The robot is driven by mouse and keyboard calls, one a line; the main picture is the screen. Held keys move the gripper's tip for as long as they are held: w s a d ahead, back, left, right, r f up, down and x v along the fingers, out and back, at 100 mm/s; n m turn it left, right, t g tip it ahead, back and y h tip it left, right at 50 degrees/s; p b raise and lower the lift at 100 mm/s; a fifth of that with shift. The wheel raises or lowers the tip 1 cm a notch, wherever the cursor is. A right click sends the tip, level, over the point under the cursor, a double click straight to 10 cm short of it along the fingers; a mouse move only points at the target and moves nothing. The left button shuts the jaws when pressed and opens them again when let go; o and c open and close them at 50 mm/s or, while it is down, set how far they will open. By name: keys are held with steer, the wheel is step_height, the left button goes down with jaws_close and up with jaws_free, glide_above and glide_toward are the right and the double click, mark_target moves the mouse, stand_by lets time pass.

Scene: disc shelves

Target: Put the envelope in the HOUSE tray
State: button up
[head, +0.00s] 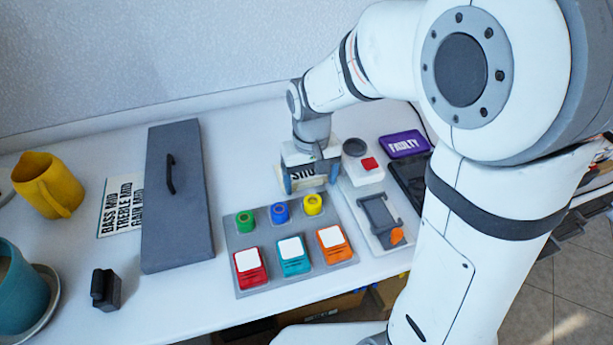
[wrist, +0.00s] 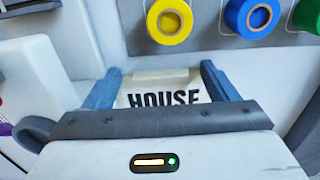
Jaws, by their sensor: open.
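A cream piece (head: 311,182) with bold black lettering is on the white counter, under my gripper. Its label reads HOUSE in the wrist view (wrist: 165,87); whether it is a tray or only a sign I cannot tell. My gripper (head: 310,178) points down over it. In the wrist view my gripper (wrist: 161,72) is open, its two blue fingers apart on either side of the cream piece. I cannot tell whether the fingers touch it. My gripper hides part of it. I cannot make out an envelope in either view.
A grey panel (head: 233,236) with coloured rings and square blocks lies just in front. A grey board with a handle (head: 180,225), a lettered sheet (head: 121,204) and a yellow mug (head: 50,185) are left. A purple FAULTY piece (head: 403,143) and a white device (head: 362,165) are right.

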steer(key=c, duration=1.1)
